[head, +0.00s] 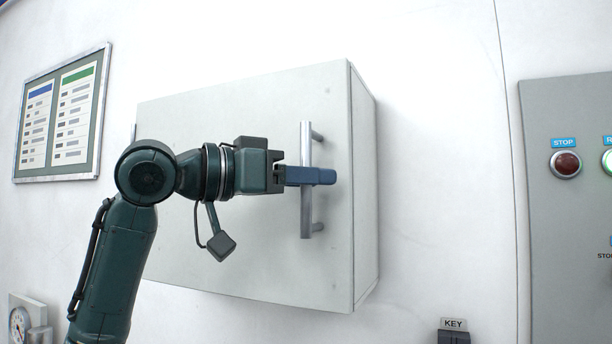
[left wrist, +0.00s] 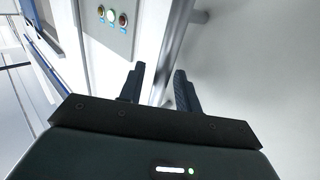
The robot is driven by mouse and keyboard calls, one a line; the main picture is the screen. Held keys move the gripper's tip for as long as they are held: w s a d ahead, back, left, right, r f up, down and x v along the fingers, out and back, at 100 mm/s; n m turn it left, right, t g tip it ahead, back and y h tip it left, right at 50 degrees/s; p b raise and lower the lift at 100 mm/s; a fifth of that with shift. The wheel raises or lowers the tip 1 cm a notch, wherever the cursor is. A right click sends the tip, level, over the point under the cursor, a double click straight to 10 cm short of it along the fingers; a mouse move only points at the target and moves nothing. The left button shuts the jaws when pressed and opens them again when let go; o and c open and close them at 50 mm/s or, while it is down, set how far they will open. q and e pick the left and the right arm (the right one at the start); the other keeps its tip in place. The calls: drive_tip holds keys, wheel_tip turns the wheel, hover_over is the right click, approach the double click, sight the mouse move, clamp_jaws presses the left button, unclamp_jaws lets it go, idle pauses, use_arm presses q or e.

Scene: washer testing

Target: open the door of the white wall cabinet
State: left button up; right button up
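The white wall cabinet (head: 235,255) hangs in the middle of the head view, its front door flush and closed. A vertical metal bar handle (head: 307,215) stands off the door near its right edge on two short posts. My left gripper (head: 325,177) reaches in from the left, its blue fingers crossing the bar at mid-height. In the left wrist view the handle (left wrist: 178,45) runs between the two parted fingers (left wrist: 159,75), with some gap visible beside it. Firm contact cannot be made out. My right gripper is not in view.
A grey control panel (head: 560,240) with a red stop button (head: 566,164) is on the wall at right. A framed chart (head: 62,115) hangs at left. A KEY-labelled holder (head: 453,332) is below right. The wall between cabinet and panel is clear.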

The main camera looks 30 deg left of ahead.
use_arm(q)
clamp_jaws()
idle(0.4)
